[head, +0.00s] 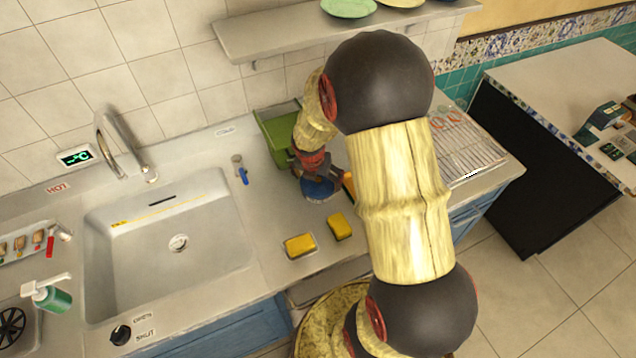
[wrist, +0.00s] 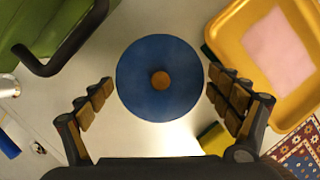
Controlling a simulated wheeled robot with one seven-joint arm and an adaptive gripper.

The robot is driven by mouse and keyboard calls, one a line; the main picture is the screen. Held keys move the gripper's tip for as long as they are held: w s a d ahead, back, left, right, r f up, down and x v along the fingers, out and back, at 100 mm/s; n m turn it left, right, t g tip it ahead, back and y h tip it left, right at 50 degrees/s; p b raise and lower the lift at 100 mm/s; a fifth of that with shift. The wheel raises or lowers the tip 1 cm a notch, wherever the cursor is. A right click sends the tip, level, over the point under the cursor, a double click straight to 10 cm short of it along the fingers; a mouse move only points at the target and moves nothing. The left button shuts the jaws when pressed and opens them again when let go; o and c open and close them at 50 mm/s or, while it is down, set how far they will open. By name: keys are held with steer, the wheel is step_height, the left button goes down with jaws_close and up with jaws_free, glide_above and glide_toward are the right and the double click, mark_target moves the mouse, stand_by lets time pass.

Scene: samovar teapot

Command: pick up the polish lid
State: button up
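The polish lid looks like a round blue disc (wrist: 150,105) with a small brown knob (wrist: 160,80) at its centre, seen from above in the wrist view. In the head view the blue disc (head: 318,189) shows on the counter below my gripper, partly covered by it. My gripper (wrist: 160,83) is open, with one finger on the left of the disc and one on the right. Nothing is held between the fingers. The right finger looks close to the disc's edge; I cannot tell whether it touches. The height of the fingers above the disc is unclear.
A green bin (head: 277,135) stands close behind on the left. A yellow tray with a pink inside (wrist: 232,35) is close on the right. Two yellow sponges (head: 299,245) (head: 340,226) lie in front. A sink (head: 178,265) is left; a wire rack (head: 465,150) is right.

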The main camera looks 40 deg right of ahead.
steer(key=c, duration=0.6)
steer(key=shift+c, duration=0.5)
